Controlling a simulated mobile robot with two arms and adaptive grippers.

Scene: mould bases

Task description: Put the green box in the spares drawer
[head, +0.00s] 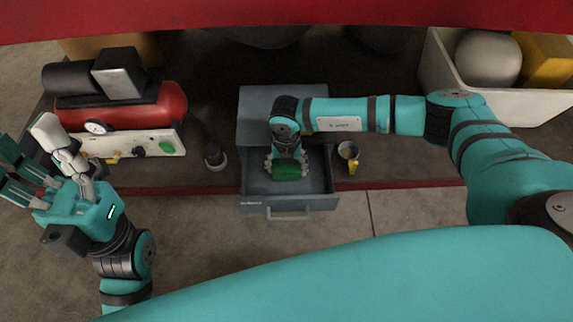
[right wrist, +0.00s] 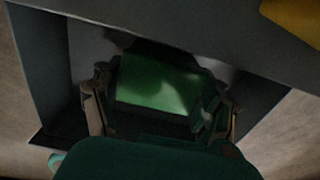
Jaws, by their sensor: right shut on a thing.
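The green box (head: 287,171) is in my right gripper (head: 286,166), inside or just over the open grey drawer (head: 318,186). In the right wrist view the green box (right wrist: 158,82) sits between the fingers of the right gripper (right wrist: 160,108), with the drawer's wall (right wrist: 40,75) around them. I cannot tell whether the box touches the drawer floor. The drawer is pulled out toward me, with its handle at the front; its label is too small to read. My left gripper (head: 45,180) is at the far left with its fingers spread, empty.
A red air compressor (head: 130,107) with a gauge stands left of the drawer. A cup with yellow on it (head: 348,156) stands just right of the drawer. A white bin (head: 540,104) with a ball and a yellow block is at the back right. Floor in front is clear.

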